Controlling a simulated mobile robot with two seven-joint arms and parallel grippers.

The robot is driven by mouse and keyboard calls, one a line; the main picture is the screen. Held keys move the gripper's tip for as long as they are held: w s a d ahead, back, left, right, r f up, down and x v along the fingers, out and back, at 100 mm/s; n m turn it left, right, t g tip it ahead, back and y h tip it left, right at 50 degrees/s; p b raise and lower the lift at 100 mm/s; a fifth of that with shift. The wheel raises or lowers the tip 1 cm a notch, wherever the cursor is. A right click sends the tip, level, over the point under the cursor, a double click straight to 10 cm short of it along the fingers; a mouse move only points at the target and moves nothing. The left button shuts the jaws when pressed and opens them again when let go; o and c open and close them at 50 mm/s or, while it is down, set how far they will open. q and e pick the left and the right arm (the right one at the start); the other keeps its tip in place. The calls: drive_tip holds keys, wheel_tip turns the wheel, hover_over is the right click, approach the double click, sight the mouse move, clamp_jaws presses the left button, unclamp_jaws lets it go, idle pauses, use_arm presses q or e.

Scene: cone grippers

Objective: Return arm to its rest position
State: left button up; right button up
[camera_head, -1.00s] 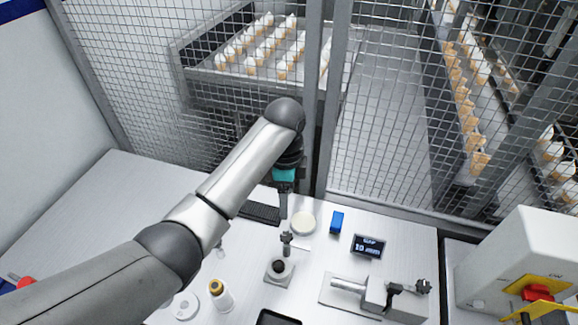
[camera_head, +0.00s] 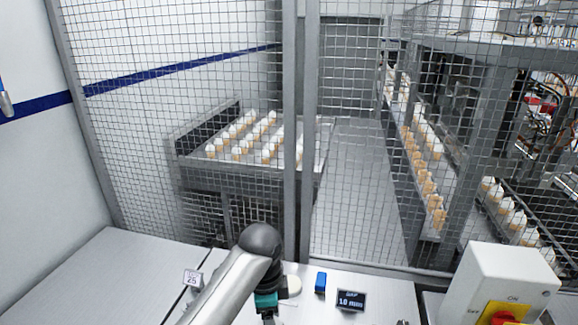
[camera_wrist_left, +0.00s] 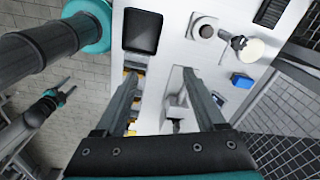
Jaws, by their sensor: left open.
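My left arm (camera_head: 225,290) comes up from the bottom of the head view, its dark joint in front of the mesh fence. Its gripper is cut off or hidden at the lower edge there. In the left wrist view my left gripper (camera_wrist_left: 160,78) is open, its two fingers apart above the white bench (camera_wrist_left: 178,50). Nothing is held between them. A grey metal fixture (camera_wrist_left: 175,105) shows on the bench beyond the fingers. What looks like my right gripper (camera_wrist_left: 64,88) hangs over the tiled floor at the left, its two fingers spread.
On the bench are a black tray (camera_wrist_left: 142,30), a round holder (camera_wrist_left: 204,29), a pale disc (camera_head: 293,285), a blue block (camera_head: 320,282) and a small display (camera_head: 351,300). A mesh fence (camera_head: 300,140) stands behind. A white switch box (camera_head: 500,280) stands at the right.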

drive_tip(key=w, duration=0.6)
use_arm(q)
drive_tip(key=s+a+f+n+t+h, duration=0.1)
drive_tip(key=s+a+f+n, duration=0.15)
drive_tip(key=s+n, duration=0.35)
drive_tip(key=s+a+f+n+t, duration=0.1)
drive_tip(key=s+a+f+n, duration=0.15)
drive_tip(key=s, duration=0.45)
drive_tip(key=s+a+r+n+t+y, duration=0.1)
drive_tip(key=s+a+r+n, duration=0.3)
drive_tip(key=s+a+n, duration=0.4)
wheel_tip(320, 180, down, 34)
drive_tip(key=s+m+g+b, duration=0.1)
drive_tip(key=s+m+b, duration=0.15)
drive_tip(key=b, duration=0.85)
drive_tip(key=s+a+f+b, duration=0.1)
drive_tip(key=s+f+b, duration=0.4)
drive_tip(key=f, duration=0.6)
drive_tip(key=s+a+f+g+b, duration=0.1)
drive_tip(key=s+f+b, duration=0.4)
drive_tip(key=s+f, duration=0.5)
wheel_tip(320, 180, down, 2)
drive_tip(key=shift+s+f+n+y, duration=0.15)
drive_tip(key=shift+s+n+y, duration=0.15)
use_arm(e)
drive_tip(key=s+f, duration=0.3)
drive_tip(key=f, duration=1.8)
